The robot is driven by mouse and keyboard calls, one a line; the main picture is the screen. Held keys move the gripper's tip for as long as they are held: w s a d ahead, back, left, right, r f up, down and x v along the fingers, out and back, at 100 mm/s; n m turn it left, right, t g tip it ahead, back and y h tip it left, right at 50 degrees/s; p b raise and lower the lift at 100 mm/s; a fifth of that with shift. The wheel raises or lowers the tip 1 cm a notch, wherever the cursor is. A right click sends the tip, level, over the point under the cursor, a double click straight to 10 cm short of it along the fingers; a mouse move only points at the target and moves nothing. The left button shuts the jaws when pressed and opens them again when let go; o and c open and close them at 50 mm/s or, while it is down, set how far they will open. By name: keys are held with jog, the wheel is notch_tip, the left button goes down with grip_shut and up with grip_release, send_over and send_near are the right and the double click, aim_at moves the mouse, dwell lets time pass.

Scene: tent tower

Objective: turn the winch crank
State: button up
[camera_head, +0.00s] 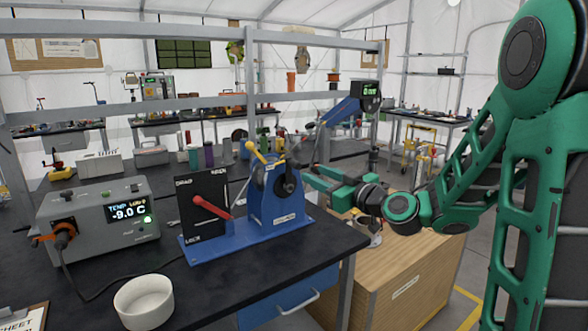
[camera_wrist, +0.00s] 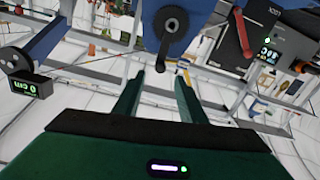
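The blue winch (camera_head: 277,205) stands on a blue base plate on the dark bench. Its black crank (camera_head: 288,181) is on the side facing my arm. In the wrist view the crank (camera_wrist: 171,27) shows as a round hub with an arm reaching down in the picture. My gripper (camera_head: 312,175) is beside the winch on its right. In the wrist view my gripper (camera_wrist: 160,80) is open and empty, its two green fingers apart. The crank arm's end appears between the fingertips in the picture; I cannot tell the depth gap, and no grip shows.
A black panel with a red lever (camera_head: 212,207) shares the base plate at left. A yellow lever (camera_head: 257,154) rises behind. A temperature box (camera_head: 95,222) and white bowl (camera_head: 144,302) stand left. A wooden cabinet (camera_head: 400,283) is below my arm. A display (camera_head: 370,90) hangs above.

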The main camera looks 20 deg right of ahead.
aim_at(298, 167)
jog(key=x, duration=1)
grip_shut()
jog(key=shift+a, duration=0.15)
